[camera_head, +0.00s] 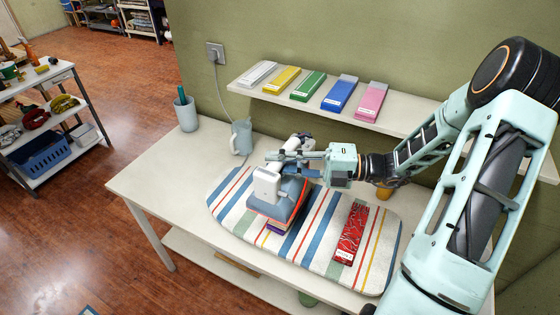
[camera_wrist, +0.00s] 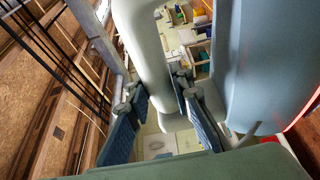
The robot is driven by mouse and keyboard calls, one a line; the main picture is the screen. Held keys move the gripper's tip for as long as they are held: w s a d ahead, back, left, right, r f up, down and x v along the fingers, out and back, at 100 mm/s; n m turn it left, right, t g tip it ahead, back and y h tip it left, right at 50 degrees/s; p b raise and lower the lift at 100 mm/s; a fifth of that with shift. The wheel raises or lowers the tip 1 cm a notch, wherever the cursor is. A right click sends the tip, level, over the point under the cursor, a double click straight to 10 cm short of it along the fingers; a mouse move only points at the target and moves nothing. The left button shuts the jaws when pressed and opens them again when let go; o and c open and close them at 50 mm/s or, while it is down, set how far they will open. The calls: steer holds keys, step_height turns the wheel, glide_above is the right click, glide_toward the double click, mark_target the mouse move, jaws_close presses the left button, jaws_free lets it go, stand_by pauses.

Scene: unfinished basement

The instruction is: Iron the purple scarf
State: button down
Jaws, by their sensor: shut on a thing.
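My gripper (camera_head: 285,158) is shut on the white handle of the iron (camera_head: 268,184), above the striped ironing board (camera_head: 318,215). The iron has a white and grey-blue body with an orange line near its base. A narrow strip of the purple scarf (camera_head: 279,227) shows under the front of the iron, on the board; the rest is hidden. I cannot tell whether the iron presses on it. In the wrist view, my blue-grey fingers (camera_wrist: 163,115) stand on either side of the pale handle (camera_wrist: 150,62).
A red patterned scarf (camera_head: 350,235) lies on the board's right part. A jug (camera_head: 241,137) and a pen cup (camera_head: 186,114) stand on the white table (camera_head: 150,180).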

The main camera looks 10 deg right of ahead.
steer(key=shift+f+b, duration=1.05)
steer(key=shift+f, duration=1.25)
steer(key=shift+f+b, duration=1.6)
steer(key=shift+b, duration=0.05)
steer(key=shift+f, duration=0.65)
steer(key=shift+w+d, duration=0.6)
steer(key=shift+w, duration=0.2)
steer(key=shift+s+a+p, duration=0.55)
steer(key=shift+s+p, duration=0.1)
steer(key=shift+s, duration=0.1)
steer(key=shift+s+a+p, duration=0.55)
steer(key=shift+s+p, duration=0.05)
steer(key=shift+s, duration=0.1)
stand_by(0.7)
steer(key=shift+w+d, duration=0.25)
steer(key=shift+w, duration=0.05)
